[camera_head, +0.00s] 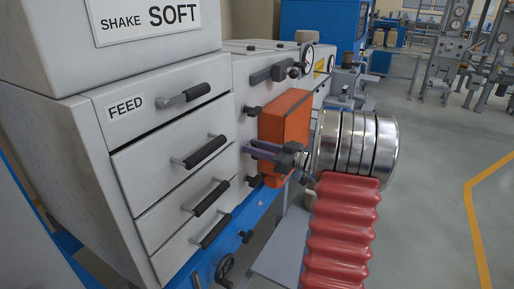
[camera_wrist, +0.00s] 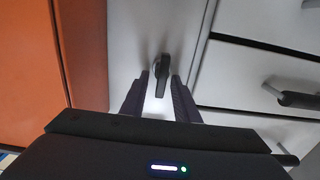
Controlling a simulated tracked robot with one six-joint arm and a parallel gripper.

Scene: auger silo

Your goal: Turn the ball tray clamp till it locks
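A black clamp handle (camera_wrist: 161,72) on the pale machine front stands between the fingertips of my gripper (camera_wrist: 160,78) in the wrist view. My fingers are open, one on each side of the handle, with a small gap showing to each. In the head view my gripper (camera_head: 247,148) reaches left to the machine beside the second drawer from the top, and its fingers hide this clamp. Similar black clamps show above it (camera_head: 252,110) and below it (camera_head: 254,181). No label for the ball tray is readable; I cannot tell whether the clamp is locked.
Drawers with black bar handles (camera_head: 206,151) lie left of my gripper, the top one labelled FEED (camera_head: 125,106). An orange box (camera_head: 286,116) stands out from the machine close behind my gripper. A handwheel (camera_head: 225,268) sits low. The floor at right is open.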

